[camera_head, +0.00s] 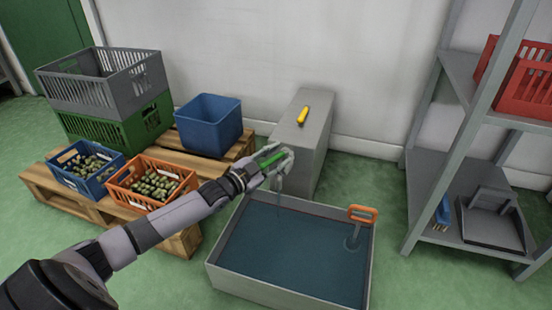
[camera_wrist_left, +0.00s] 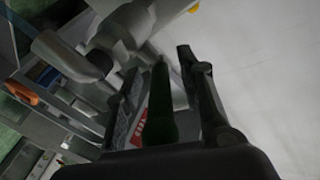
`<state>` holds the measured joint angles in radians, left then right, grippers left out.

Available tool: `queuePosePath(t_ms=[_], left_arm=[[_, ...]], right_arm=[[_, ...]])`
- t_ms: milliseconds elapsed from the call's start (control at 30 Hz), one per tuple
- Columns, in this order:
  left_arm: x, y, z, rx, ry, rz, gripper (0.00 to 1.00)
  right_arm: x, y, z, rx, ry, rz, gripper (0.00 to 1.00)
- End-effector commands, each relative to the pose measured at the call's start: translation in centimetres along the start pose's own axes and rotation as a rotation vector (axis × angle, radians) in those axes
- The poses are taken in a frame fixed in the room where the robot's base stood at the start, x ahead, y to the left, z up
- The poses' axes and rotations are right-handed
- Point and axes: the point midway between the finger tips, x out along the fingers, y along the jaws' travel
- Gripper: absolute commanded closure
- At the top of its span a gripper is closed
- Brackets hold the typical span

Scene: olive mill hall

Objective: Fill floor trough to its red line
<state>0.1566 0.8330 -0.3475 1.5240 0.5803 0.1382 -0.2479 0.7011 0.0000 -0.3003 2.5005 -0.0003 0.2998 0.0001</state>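The grey floor trough (camera_head: 212,274) holds dark blue water (camera_head: 295,250). A faint reddish line shows along its inner left wall close to the water's edge; the exact gap is too small to tell. A grey tap spout (camera_head: 279,183) is above the trough's back left, with a thin stream seeming to fall from it. My left gripper (camera_head: 271,160) is at the tap's green lever (camera_head: 268,159). In the left wrist view the green lever (camera_wrist_left: 160,105) stands between the fingers (camera_wrist_left: 160,72), with a gap at the right finger, so the gripper looks open around it. My right gripper is out of view.
An orange-handled tool (camera_head: 362,214) stands in the trough's back right corner. A grey block (camera_head: 305,140) with a yellow object (camera_head: 303,116) on it stands behind. Crates and a blue bin (camera_head: 208,125) fill the pallet (camera_head: 65,201) at left; a shelf rack (camera_head: 440,165) stands right.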

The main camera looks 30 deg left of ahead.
Motion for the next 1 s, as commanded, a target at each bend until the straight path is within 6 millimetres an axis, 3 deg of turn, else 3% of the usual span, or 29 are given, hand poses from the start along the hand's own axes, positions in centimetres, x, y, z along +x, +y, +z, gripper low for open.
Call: queuePosePath(t_ms=[500,1000], left_arm=[[-0.03,0.04,0.02,0.000,0.000,0.000,0.99],[-0.04,0.06,0.02,0.000,0.000,0.001,1.00]], right_arm=[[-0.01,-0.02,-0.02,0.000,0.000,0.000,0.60],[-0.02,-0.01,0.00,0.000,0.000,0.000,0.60]])
